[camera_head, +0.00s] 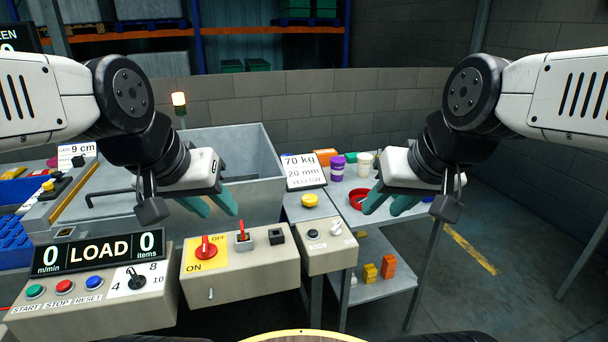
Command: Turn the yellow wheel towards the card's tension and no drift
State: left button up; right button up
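The yellow wheel (310,200) is a small round knob on the grey surface below the white card. The card (303,171) stands tilted and reads "70 kg", "20 mm" and "YELLOW". My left gripper (212,204) has teal fingers spread apart, empty, above the panel with the red switch and left of the wheel. My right gripper (391,203) also has its teal fingers apart and looks empty. It is right of the wheel, above the side table. Neither gripper touches the wheel. No tension or drift readout is clear to me.
A display (98,252) reads "0 LOAD 0" above coloured buttons. A red rotary switch (206,248) and a red-tipped lever (242,235) stand on the middle panel. A red ring (358,199), purple jar (337,168) and white jar (365,164) sit near my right gripper.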

aim_at(309, 200)
jog(key=u, duration=1.2)
jog(key=i+j+u, duration=0.2)
jog(key=j+u, duration=0.2)
jog(key=i+j+u, duration=0.4)
jog(key=z, duration=0.4)
jog(key=l+z, duration=0.1)
jog(key=z, duration=0.75)
jog(key=l+z, duration=0.15)
jog(key=z, duration=0.7)
jog(key=l+z, duration=0.15)
jog(key=z, duration=0.25)
jog(key=i+l+u, duration=0.25)
jog(key=i+l, duration=0.25)
